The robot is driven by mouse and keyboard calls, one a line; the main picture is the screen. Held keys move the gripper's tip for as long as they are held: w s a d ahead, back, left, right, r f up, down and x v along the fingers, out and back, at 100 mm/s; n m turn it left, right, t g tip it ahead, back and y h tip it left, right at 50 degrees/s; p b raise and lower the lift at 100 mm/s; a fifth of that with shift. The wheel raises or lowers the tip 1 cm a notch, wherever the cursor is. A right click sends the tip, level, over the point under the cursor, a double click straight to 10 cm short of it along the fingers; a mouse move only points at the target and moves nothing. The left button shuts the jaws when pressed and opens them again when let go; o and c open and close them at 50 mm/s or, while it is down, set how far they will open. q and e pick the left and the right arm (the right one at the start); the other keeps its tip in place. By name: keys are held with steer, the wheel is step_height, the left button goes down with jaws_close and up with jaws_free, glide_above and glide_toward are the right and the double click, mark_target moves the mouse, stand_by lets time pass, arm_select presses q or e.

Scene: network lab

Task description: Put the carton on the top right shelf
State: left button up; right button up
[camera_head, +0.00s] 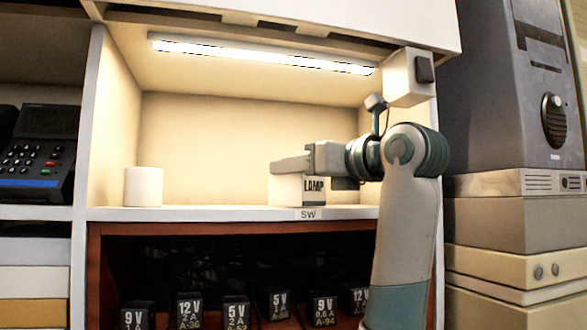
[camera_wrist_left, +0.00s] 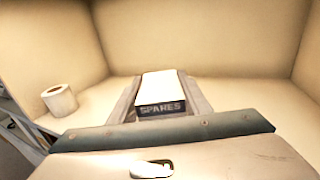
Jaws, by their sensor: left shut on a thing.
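The carton (camera_head: 286,190) is a small white box with a dark LAMP marking on one side. It is in the lit compartment, at the front edge of its shelf board (camera_head: 220,213), above an SW label. I cannot tell whether its full weight rests on the board. My left gripper (camera_head: 292,165) reaches in from the right and is shut on the carton. In the left wrist view the carton (camera_wrist_left: 160,86) lies between the two fingers, with SPARES on the face towards me. The fingers partly hide its sides. My right gripper is not in view.
A white roll (camera_head: 143,187) stands at the left of the compartment, apart from the carton. A lamp strip (camera_head: 262,56) runs along its ceiling. Several black power adapters (camera_head: 237,312) stand below. A phone (camera_head: 40,153) is at left, a computer tower (camera_head: 520,90) at right.

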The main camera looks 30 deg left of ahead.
arm_select(q)
steer(key=shift+w+f, duration=0.15)
steer(key=shift+w, duration=0.15)
steer(key=shift+s+d+f, duration=0.1)
steer(key=o, duration=1.2)
steer(key=shift+s, duration=0.15)
steer(key=shift+o, duration=0.2)
steer(key=shift+r, duration=0.25)
steer(key=shift+s+d+f+b, duration=0.1)
steer(key=shift+d+f+b, duration=0.05)
steer(key=shift+d+b, duration=0.35)
steer(key=b+v, duration=0.5)
steer(key=v, duration=0.6)
steer(key=shift+b, duration=0.35)
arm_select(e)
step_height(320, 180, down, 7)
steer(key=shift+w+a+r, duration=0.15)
